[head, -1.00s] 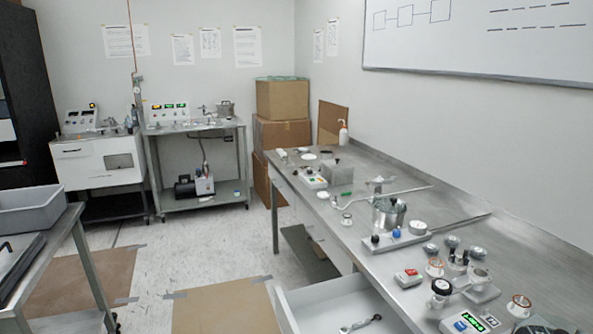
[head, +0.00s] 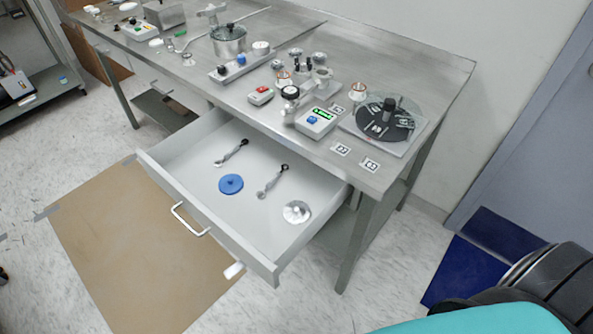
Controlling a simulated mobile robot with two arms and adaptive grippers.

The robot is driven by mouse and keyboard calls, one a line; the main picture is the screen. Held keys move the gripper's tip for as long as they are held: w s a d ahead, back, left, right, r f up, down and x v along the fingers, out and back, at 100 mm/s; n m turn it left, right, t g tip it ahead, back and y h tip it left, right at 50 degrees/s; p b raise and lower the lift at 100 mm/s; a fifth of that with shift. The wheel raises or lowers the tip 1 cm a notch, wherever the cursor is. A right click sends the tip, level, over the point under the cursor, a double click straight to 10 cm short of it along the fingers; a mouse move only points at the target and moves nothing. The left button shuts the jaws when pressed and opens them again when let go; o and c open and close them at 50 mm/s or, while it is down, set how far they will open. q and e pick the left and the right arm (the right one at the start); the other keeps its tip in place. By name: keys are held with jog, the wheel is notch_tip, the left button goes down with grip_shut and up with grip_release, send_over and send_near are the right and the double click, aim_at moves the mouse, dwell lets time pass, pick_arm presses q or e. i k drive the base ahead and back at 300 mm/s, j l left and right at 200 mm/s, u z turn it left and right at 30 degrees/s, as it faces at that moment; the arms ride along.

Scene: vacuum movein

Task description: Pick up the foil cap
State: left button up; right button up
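A shiny silver round piece (head: 297,211) with a small raised middle lies in the open drawer, near its right end; it looks like the foil cap. A blue disc (head: 231,184) with a small knob lies to its left in the same drawer. Neither of my grippers is in view. Nothing covers the silver piece.
The drawer (head: 180,172) is pulled out below the steel bench (head: 330,60). Two small metal tools (head: 272,181) (head: 231,153) lie in it. A white handle (head: 190,220) is on its front. Instruments and a black round plate (head: 385,120) crowd the bench edge.

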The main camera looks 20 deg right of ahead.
aim_at(295, 212)
jog(key=z, duration=0.7)
